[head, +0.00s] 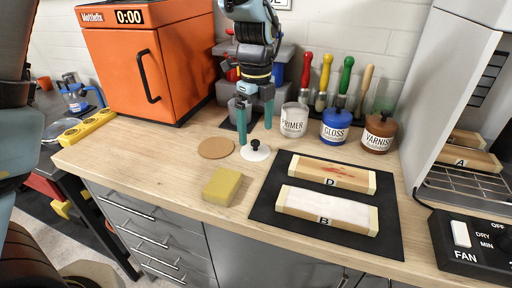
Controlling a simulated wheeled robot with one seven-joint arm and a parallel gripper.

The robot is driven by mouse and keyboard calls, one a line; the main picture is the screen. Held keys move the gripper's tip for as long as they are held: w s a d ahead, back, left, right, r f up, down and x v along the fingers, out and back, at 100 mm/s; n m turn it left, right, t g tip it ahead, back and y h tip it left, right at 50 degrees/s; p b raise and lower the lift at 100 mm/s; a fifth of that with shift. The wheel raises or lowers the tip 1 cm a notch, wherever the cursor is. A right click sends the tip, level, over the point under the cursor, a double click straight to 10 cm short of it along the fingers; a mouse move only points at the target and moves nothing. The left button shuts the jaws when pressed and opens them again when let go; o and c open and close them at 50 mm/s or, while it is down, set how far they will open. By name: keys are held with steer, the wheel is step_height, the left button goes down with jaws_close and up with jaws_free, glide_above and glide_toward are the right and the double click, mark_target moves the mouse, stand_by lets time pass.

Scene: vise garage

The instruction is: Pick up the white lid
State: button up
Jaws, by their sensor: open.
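The white lid (256,153) is a small round disc with a black knob on top. It lies on the wooden workbench (180,160), in front of the open primer jar. My gripper (255,118) hangs just behind and above the lid, pointing down. Its two teal fingers are apart with nothing between them. The left finger is close to the lid's left rear side; I cannot tell whether it touches the bench. The jar labelled PRIMER (293,120) stands to the right of the gripper without a lid.
A cork disc (216,148) and a yellow sponge (222,187) lie near the lid. A black mat (330,225) holds wood blocks D (335,174) and B (328,209). Gloss (335,126) and varnish (379,133) jars, brushes and an orange cabinet (140,60) stand behind.

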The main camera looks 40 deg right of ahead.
mark_target(255, 142)
steer(key=shift+w+a+f+p, duration=0.1)
steer(key=shift+f+p, duration=0.55)
steer(key=shift+f, duration=1.7)
steer(key=shift+a, duration=0.1)
steer(key=c, duration=1.6)
